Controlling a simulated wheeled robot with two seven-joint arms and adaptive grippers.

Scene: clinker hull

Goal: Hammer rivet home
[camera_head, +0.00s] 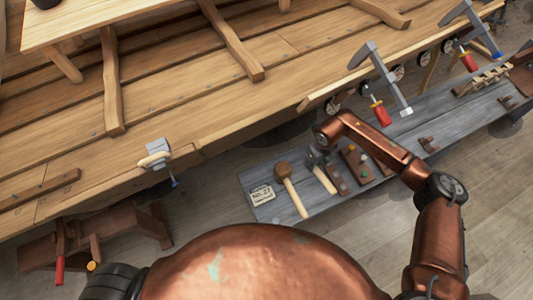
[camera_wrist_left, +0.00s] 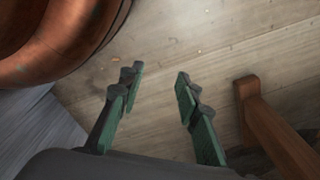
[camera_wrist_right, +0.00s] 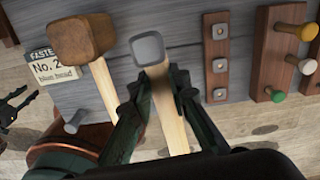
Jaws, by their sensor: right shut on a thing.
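A hammer with a grey metal head (camera_wrist_right: 147,48) and a pale wooden handle (camera_head: 325,180) is at the grey bench, beside the mallet. My right gripper (camera_wrist_right: 158,98) is shut on the hammer's handle just below the head; in the head view the gripper (camera_head: 318,157) covers part of the hammer. I cannot tell whether the hammer is clear of the bench. My left gripper (camera_wrist_left: 155,88) is open and empty above the wooden floor. The wooden hull (camera_head: 190,110) spans the upper head view; I cannot single out the rivet on it.
A wooden mallet (camera_head: 290,188) lies left of the hammer, by a "No. 2" label card (camera_head: 262,195). A pegged rack (camera_head: 357,165) and a plate strip (camera_wrist_right: 216,60) are to the right. Clamps (camera_head: 380,80) line the hull edge. A brown trestle (camera_head: 110,238) stands lower left.

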